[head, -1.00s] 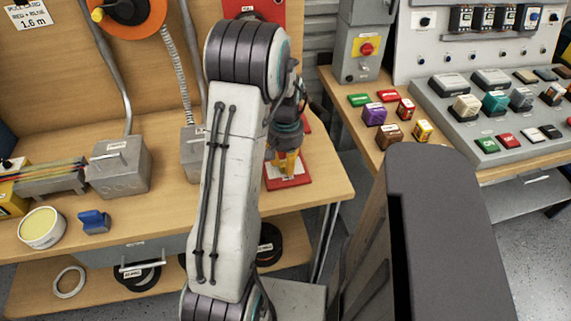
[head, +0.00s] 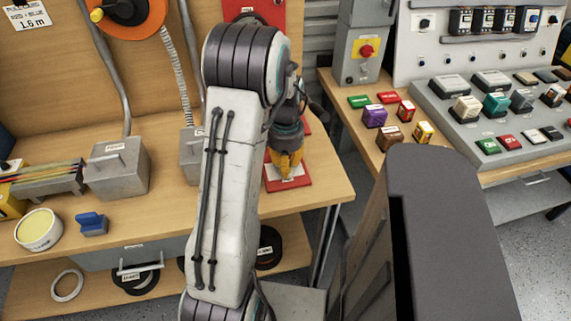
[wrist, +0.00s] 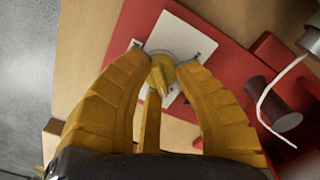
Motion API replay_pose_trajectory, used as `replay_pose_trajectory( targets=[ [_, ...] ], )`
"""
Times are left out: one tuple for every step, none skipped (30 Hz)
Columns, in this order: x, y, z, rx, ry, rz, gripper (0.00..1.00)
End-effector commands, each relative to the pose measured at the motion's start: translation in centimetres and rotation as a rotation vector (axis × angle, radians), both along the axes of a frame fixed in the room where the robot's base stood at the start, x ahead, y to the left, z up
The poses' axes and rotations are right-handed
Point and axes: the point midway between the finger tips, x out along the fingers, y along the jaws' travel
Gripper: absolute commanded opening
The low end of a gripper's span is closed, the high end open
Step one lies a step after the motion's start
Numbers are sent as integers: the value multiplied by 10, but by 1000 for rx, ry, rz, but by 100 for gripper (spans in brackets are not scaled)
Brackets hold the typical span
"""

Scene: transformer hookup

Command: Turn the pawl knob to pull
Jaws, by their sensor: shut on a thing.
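The pawl knob (wrist: 161,75) is a small yellow knob on a round grey base, on a white plate (wrist: 178,36) fixed to a red base plate (wrist: 215,60). In the wrist view my gripper (wrist: 162,62) has its yellow fingers on either side of the knob, closed on it. In the head view my gripper (head: 287,170) points down over the red base plate (head: 302,183) near the right end of the wooden bench. The knob is hidden there behind the fingers. I cannot read any pull mark on the plate.
A dark cylinder and a white wire (wrist: 262,100) lie to the right in the wrist view. In the head view, grey boxes (head: 117,168) stand left of my arm. A second table with coloured blocks (head: 374,116) stands right, beyond a gap.

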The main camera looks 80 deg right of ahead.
Motion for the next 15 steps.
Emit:
replay_pose_trajectory(
  targets=[
    [0,-3,0,-9,1,0,0],
    [0,-3,0,-10,1,0,0],
    [0,-3,0,-10,1,0,0],
    [0,-3,0,-10,1,0,0],
    [0,-3,0,-10,1,0,0],
    [0,-3,0,-10,1,0,0],
    [0,-3,0,-10,1,0,32],
    [0,-3,0,-10,1,0,35],
    [0,-3,0,-9,1,0,39],
    [0,-3,0,-9,1,0,41],
    [0,-3,0,-9,0,0,44],
    [0,-2,0,-8,0,0,48],
    [0,-2,0,-7,1,0,50],
    [0,-2,0,-6,1,0,53],
    [0,-2,0,-6,1,0,56]
  ],
)
